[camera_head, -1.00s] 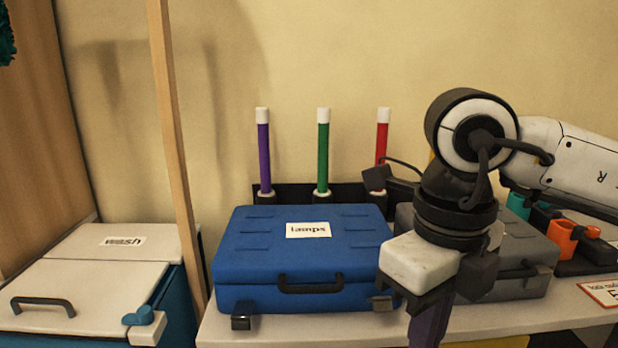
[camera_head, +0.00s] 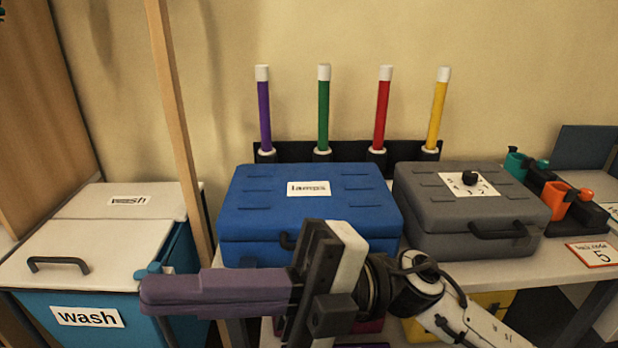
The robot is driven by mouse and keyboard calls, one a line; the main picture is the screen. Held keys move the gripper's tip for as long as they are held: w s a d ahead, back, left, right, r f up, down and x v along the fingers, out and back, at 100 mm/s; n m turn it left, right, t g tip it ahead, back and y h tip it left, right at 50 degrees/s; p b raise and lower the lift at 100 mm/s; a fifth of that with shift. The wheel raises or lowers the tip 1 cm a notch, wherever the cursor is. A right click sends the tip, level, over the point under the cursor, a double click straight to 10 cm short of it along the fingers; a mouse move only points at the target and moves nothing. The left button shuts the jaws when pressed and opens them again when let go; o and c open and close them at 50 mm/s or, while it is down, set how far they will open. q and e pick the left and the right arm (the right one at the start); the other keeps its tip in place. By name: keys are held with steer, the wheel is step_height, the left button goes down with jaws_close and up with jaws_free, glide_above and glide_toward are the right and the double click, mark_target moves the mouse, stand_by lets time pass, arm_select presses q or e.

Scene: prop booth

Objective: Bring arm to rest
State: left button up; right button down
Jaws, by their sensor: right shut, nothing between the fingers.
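My right arm (camera_head: 455,318) comes in from the lower right. My right gripper (camera_head: 160,294) is in front of the blue case, with its long purple fingers shut together and pointing left. Nothing shows between the fingers. The gripper hides the lower front of the blue case (camera_head: 270,200) and part of the table's front edge. I cannot tell whether it touches anything. My left gripper is not in view.
A grey case (camera_head: 430,212) with a dial stands right of the blue case. Purple, green, red and yellow sticks stand in a black rack (camera_head: 350,152) behind. A wash bin (camera_head: 90,240) and wooden post (camera_head: 180,130) are at left. Orange and teal holders (camera_head: 556,200) are at right.

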steer(key=w+d+f+m+t+y+p, duration=0.1)
steer(key=w+d+f+m+t, duration=0.15)
steer(key=w+m+t, duration=0.55)
steer(key=w+d+f+m+t+y, duration=0.1)
steer(key=w+d+m+t, duration=0.25)
steer(key=m+t, duration=0.7)
steer(key=w+d+f+m+t+h+p, duration=0.1)
steer(key=w+d+f+m+t+h, duration=0.25)
steer(key=f+m+h, duration=0.35)
steer(key=w+d+f+m+t+h, duration=0.25)
steer(key=d+f+m+h, duration=0.3)
steer(key=f, duration=0.35)
steer(key=s+d+f+m+g+h, duration=0.2)
steer(key=s+d+f+g+h, duration=0.1)
steer(key=s+f, duration=0.6)
steer(key=s+d+f+m+g+h+p, duration=0.1)
steer(key=s+d+f+m+g+h, duration=0.2)
steer(key=f, duration=1.4)
steer(key=s+d+g+h, duration=0.1)
steer(key=s+d+g, duration=0.1)
steer(key=s+d, duration=0.2)
steer(key=shift+s+d+f, duration=0.3)
steer(key=shift+s, duration=1.35)
steer(key=shift+g, duration=0.25)
